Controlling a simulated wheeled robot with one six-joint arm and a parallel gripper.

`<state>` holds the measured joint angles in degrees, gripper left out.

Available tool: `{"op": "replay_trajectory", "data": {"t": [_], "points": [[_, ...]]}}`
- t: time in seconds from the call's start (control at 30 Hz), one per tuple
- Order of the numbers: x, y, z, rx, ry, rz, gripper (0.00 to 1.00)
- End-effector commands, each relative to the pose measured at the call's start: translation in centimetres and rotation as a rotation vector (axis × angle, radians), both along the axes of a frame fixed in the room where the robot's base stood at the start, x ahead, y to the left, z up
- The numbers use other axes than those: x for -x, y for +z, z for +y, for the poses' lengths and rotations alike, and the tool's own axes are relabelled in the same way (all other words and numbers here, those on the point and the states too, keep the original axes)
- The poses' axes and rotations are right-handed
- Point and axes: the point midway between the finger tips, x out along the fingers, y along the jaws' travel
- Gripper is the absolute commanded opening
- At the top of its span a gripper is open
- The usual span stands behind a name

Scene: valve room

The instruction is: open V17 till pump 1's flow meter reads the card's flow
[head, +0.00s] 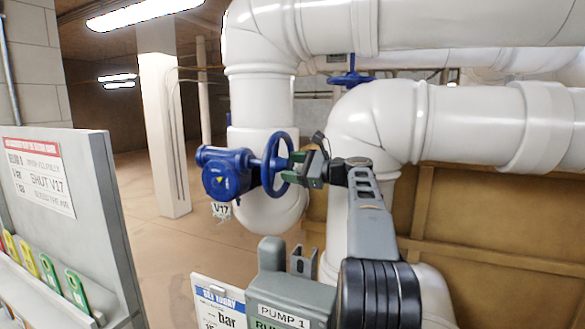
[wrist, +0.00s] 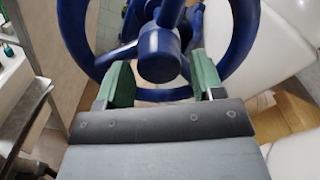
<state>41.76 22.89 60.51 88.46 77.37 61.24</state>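The blue V17 valve (head: 222,175) sits on a white pipe in the head view, with a V17 tag (head: 221,210) below it. Its blue handwheel (head: 275,163) faces my gripper (head: 303,168), which is at the wheel's right side. In the wrist view the hub (wrist: 160,55) lies ahead between the green fingertips of my gripper (wrist: 160,68). The fingers are spread apart, with no wheel part visibly clamped; contact with the wheel cannot be told. A grey box labelled PUMP 1 (head: 284,312) is at the bottom. I cannot make out a flow reading.
A grey board (head: 92,185) at left carries a card (head: 40,178) reading SHUT V17, with coloured tags (head: 47,270) below. A sheet showing "bar" (head: 220,303) stands beside the pump box. White pipes (head: 365,125) crowd the right. Another blue handwheel (head: 351,78) is behind. Floor at centre left is clear.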

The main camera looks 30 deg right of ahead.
Motion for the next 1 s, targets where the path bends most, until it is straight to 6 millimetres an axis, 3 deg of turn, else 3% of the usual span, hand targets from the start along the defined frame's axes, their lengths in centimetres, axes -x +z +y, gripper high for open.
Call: {"op": "replay_trajectory", "data": {"t": [0.3,0.47,1.0], "points": [[0.0,0.0,0.1,-0.001,0.002,-0.001,0.69],[1.0,0.1,-0.7,-0.001,0.0,-0.001,0.69],[9.3,0.1,-6.6,-0.001,-0.001,0.0,0.69]]}}
